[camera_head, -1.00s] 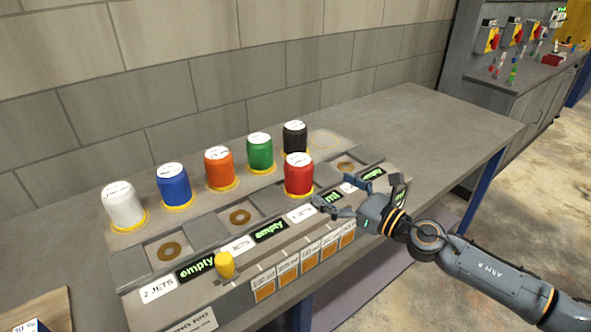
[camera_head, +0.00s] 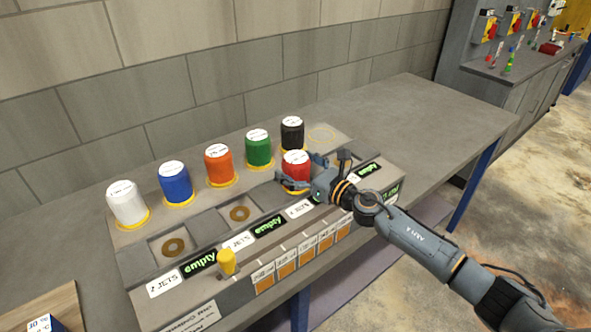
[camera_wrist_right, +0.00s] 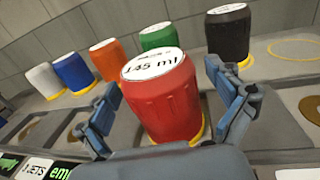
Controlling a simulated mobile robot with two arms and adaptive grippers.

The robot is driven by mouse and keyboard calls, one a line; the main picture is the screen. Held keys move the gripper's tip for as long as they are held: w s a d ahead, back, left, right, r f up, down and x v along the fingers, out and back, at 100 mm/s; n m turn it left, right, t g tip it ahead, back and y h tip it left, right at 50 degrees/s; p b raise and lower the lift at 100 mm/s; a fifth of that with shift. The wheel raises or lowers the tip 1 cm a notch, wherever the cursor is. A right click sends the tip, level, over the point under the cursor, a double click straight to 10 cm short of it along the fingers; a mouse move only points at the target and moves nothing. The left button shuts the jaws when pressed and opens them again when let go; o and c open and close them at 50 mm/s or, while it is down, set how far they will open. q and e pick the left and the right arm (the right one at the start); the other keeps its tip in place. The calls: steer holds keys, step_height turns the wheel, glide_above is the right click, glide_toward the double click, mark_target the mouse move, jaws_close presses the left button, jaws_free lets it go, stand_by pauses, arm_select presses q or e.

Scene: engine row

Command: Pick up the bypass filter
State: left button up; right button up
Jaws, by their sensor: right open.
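Several filter-like canisters stand on the grey rig. No label in view reads "bypass", so I cannot tell which is the bypass filter. A red canister (camera_head: 296,164), white-topped and reading "145 ml" in the wrist view (camera_wrist_right: 160,105), stands upright in the front row. My right gripper (camera_head: 300,170) is open, its fingers (camera_wrist_right: 163,85) on either side of the red canister. I cannot tell whether they touch it. White (camera_head: 127,206), blue (camera_head: 174,184), orange (camera_head: 219,166), green (camera_head: 258,150) and black (camera_head: 291,135) canisters stand in the back row. My left gripper is not in view.
An empty yellow ring (camera_head: 322,135) lies right of the black canister. Front bays beside the red canister are vacant, with "empty" displays (camera_head: 199,263). A small yellow knob (camera_head: 227,262) is at the front. The bench (camera_head: 420,115) is clear to the right.

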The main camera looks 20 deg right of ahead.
steer(key=shift+s, duration=0.15)
steer(key=shift+c, duration=0.2)
steer(key=c, duration=1.5)
steer(key=shift+d+r, duration=0.1)
steer(key=shift+c, duration=0.7)
steer(key=shift+r, duration=0.1)
